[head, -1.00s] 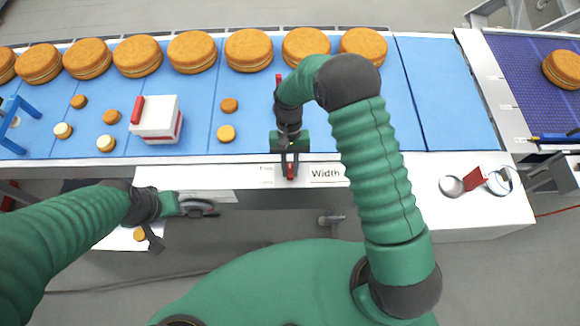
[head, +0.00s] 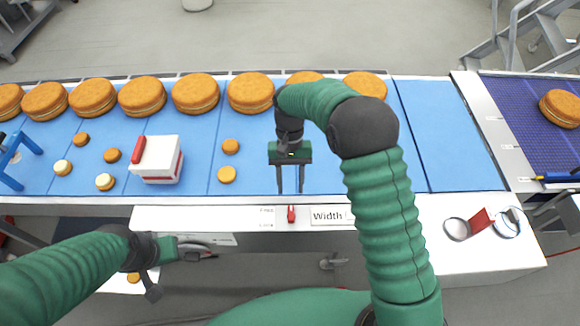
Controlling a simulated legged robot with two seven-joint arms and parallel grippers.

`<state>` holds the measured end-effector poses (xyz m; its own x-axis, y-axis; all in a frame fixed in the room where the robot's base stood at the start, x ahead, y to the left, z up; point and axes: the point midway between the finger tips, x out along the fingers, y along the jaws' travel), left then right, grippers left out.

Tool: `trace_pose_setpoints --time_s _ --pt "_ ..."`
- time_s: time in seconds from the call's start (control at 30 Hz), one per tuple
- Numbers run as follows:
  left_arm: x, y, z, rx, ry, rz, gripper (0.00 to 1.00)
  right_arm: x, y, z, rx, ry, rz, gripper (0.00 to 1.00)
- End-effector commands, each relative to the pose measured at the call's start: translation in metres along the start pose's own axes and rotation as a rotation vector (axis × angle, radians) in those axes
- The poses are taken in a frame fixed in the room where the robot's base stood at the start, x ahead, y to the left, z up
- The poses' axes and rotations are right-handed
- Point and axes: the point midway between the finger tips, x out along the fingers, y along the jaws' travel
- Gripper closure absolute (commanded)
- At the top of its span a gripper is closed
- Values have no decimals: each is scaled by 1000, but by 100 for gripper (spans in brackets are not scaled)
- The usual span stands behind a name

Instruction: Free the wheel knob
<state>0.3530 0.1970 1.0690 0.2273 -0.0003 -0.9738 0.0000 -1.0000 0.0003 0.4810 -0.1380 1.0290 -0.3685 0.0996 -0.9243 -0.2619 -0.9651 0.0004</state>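A grey wheel (head: 197,253) shows edge-on below the white front panel, at left of centre. My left gripper (head: 180,250) is at the wheel's left side. Its fingers and the wheel's knob cannot be made out, so I cannot tell whether it grips the knob. My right gripper (head: 290,190) points down with its two fingers apart and nothing between them. It is over the belt's near edge, just beyond a small red lever (head: 291,214) beside the "Width" label (head: 327,215).
Large round filled cakes (head: 196,93) line the far side of the blue belt (head: 340,150). Small rounds (head: 227,174) and a white box with a red handle (head: 160,160) lie nearer. Metal rings with a red tag (head: 481,222) are on the panel's right. A blue frame (head: 15,160) stands at far left.

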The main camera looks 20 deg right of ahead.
Motion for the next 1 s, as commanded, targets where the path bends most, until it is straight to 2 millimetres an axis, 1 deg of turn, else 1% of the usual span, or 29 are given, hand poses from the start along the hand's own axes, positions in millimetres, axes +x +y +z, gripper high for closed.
trace_pose_setpoints --time_s 0.03,0.1,0.2,0.33,0.47,0.87,1.0 --pt "4 0 1 0 0 0 64 -13 0 -3 0 7 -2 60" --pt "6 0 1 0 0 0 64 -32 0 -3 0 6 -2 60" --pt "8 0 2 0 0 0 64 -54 0 -3 0 4 -1 60" --pt "8 0 2 0 0 0 64 -70 0 -2 0 2 -1 60" --pt "8 0 2 0 0 0 64 -75 0 -2 0 0 0 60" --pt "8 0 2 0 0 0 64 -74 1 -1 -2 5 0 60" --pt "10 0 2 0 0 0 64 -66 11 7 -28 84 -6 60"
